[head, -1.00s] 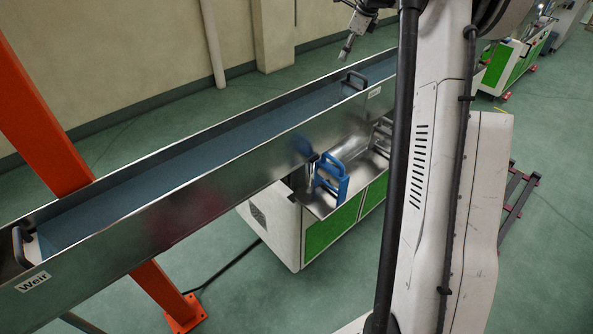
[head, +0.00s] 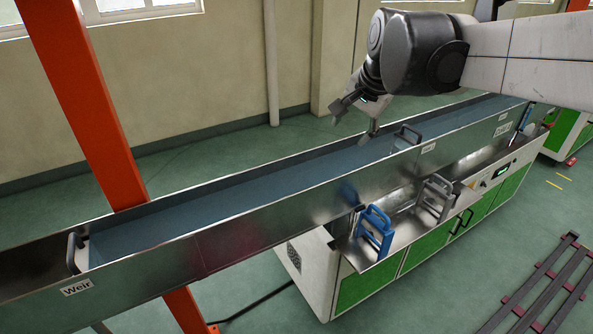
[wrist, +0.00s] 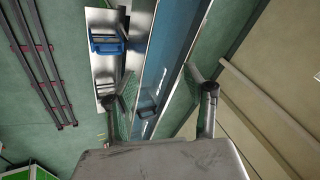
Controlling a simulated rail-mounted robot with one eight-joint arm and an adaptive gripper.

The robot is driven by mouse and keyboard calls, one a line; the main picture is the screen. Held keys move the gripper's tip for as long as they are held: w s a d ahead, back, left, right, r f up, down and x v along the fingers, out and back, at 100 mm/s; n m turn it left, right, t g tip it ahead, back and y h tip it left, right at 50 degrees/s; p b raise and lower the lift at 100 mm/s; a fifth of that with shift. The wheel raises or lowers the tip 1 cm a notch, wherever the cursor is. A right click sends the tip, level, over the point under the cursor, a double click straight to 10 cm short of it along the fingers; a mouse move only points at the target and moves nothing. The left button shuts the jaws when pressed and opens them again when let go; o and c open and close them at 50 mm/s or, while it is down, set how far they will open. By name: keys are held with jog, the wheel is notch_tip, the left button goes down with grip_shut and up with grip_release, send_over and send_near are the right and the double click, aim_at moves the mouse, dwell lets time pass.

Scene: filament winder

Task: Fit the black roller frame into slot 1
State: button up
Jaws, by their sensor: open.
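My gripper (head: 352,124) is open and empty above the long metal trough, its two fingers spread and pointing down. A dark frame handle (head: 408,135) stands up in the trough just right of the gripper. Another dark frame handle (head: 75,252) stands at the trough's near left end, by the label "Weir". Only their handles show, so I cannot tell which is the black roller frame. In the wrist view, my gripper (wrist: 150,85) has its fingers on either side of the trough, with a dark handle (wrist: 147,105) visible between them. I cannot make out slot 1.
The metal trough (head: 205,247) holds blue liquid. An orange post (head: 85,100) rises at left. A dark rack (head: 545,285) lies at right.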

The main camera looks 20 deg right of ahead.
jog(key=s+a+f+n, duration=0.4)
jog(key=s+f+n, duration=0.1)
jog(key=s, duration=0.4)
jog(key=s+a+f+n+t, duration=0.1)
jog(key=s+a+f+n, duration=0.4)
jog(key=s, duration=0.4)
jog(key=shift+a+n, duration=0.15)
jog(key=shift+n, duration=0.25)
jog(key=shift+r, duration=0.1)
notch_tip(320, 180, up, 3)
jog(key=p, duration=0.3)
notch_tip(320, 180, down, 10)
jog(key=b, duration=0.9)
jog(key=shift+r, duration=0.2)
